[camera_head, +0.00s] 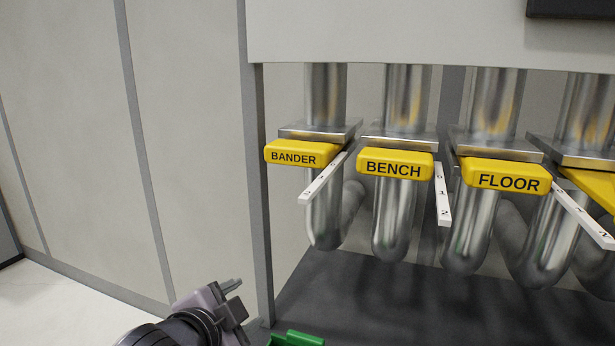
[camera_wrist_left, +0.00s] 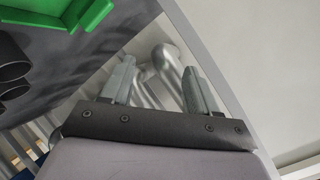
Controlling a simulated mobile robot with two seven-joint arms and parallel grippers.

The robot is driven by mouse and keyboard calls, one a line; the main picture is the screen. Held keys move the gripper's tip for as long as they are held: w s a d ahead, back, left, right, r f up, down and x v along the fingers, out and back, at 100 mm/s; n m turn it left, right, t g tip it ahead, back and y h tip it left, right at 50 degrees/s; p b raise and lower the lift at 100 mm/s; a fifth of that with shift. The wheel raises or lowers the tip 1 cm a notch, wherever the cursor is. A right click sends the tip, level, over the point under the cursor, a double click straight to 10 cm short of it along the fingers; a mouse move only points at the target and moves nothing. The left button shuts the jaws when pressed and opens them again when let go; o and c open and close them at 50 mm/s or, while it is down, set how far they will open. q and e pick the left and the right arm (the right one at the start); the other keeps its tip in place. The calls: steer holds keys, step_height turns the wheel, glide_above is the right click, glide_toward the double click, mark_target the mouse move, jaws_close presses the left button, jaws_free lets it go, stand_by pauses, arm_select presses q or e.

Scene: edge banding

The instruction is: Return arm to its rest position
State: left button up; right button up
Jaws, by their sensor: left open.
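My left gripper (camera_head: 234,292) is at the bottom of the head view, left of centre, below and to the left of the labelled pipes. Its two fingers also show in the left wrist view (camera_wrist_left: 158,78), spread apart with nothing between them. Curved metal pipes appear behind the fingers there. Most of my left arm is cut off by the bottom edge of the head view. My right gripper does not show in either view.
Metal pipes carry yellow tags BANDER (camera_head: 293,153), BENCH (camera_head: 396,164) and FLOOR (camera_head: 506,177), with white numbered strips beside them. A green object (camera_head: 297,338) lies low near my gripper; green also shows in the wrist view (camera_wrist_left: 65,14). A grey post (camera_head: 264,200) stands close by.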

arm_select(q)
steer(key=s+a+f+n+g+y, duration=0.2)
steer(key=s+a+f+n+g, duration=0.3)
steer(key=s+f, duration=0.7)
steer(key=s+a+f+n+g+y, duration=0.1)
steer(key=s+a+f+n+g, duration=0.5)
steer(key=s, duration=0.9)
steer(key=w+f+t, duration=0.3)
steer(key=f+t, duration=0.1)
steer(key=f, duration=0.2)
steer(key=w+d+f+t+h, duration=0.1)
steer(key=w+f+t, duration=0.3)
steer(key=f+t, duration=0.1)
steer(key=shift+f+h, duration=0.3)
steer(key=shift+f, duration=0.3)
steer(key=shift+d, duration=0.1)
steer(key=c, duration=0.3)
